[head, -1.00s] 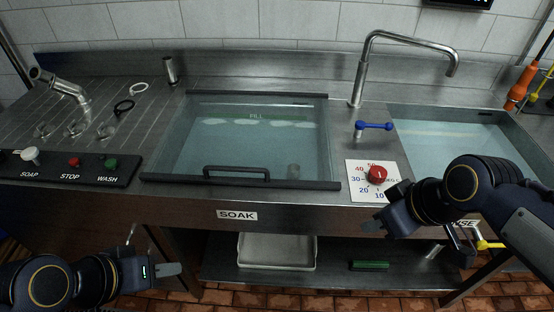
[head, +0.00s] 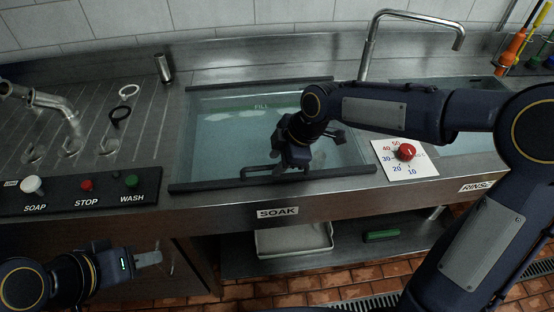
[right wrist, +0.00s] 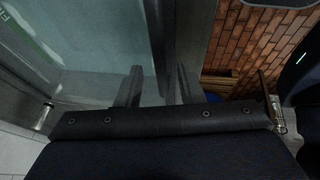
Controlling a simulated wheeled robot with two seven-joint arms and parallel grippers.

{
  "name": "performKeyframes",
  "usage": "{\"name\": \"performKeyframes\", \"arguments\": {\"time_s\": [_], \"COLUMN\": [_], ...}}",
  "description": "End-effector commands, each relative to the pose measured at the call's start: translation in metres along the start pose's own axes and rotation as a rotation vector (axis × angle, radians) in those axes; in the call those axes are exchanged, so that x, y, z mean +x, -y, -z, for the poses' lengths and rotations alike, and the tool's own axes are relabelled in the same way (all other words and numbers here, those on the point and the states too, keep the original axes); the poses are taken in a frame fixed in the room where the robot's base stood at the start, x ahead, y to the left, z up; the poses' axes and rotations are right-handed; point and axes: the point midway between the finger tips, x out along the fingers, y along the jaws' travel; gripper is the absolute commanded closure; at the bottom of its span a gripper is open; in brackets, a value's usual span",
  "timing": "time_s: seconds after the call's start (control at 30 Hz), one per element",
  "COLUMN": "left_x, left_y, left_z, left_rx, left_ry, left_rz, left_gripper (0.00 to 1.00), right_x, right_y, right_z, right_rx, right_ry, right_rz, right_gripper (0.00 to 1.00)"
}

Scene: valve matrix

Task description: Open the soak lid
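The soak lid (head: 222,145) is a clear pane with dark rails, lying flat over the water-filled basin above the SOAK label (head: 277,212). Its dark bar handle (head: 256,171) is near the front rail, its right part hidden by my right gripper (head: 292,168). This gripper points down at the handle. In the right wrist view its two fingers (right wrist: 158,88) stand apart, with a dark bar between or beyond them; I cannot tell whether they touch it. My left gripper (head: 148,258) is low in front of the counter, away from the lid.
A red dial (head: 407,152) on a white plate is right of the lid, under my right arm. The soap, stop and wash buttons (head: 86,186) are at left. A tall tap (head: 371,45) stands behind. A white tray (head: 293,239) is on the lower shelf.

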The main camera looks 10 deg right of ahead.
Motion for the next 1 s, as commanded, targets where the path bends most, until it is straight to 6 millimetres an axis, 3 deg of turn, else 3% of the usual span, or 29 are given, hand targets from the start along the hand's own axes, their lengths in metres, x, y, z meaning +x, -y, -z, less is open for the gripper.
{"name": "performKeyframes", "arguments": {"time_s": [0.37, 0.63, 1.0], "left_x": [-0.0002, -0.0003, -0.0034], "left_y": [-0.0001, -0.0001, -0.0015], "left_z": [0.0002, 0.0003, 0.0018], "left_rx": [0.0, 0.0, 0.0], "left_ry": [0.0, 0.0, 0.0], "left_rz": [0.0, 0.0, 0.0], "left_gripper": [0.64, 0.64, 0.64], "right_x": [0.0088, 0.0085, 0.0039], "right_y": [0.0004, 0.0004, -0.0014], "right_z": [0.0002, 0.0001, 0.002], "right_rx": [0.0, 0.0, 0.001], "right_ry": [0.0, 0.0, 0.0], "right_rz": [0.0, 0.0, -0.001], "right_gripper": [0.66, 1.0, 1.0]}}
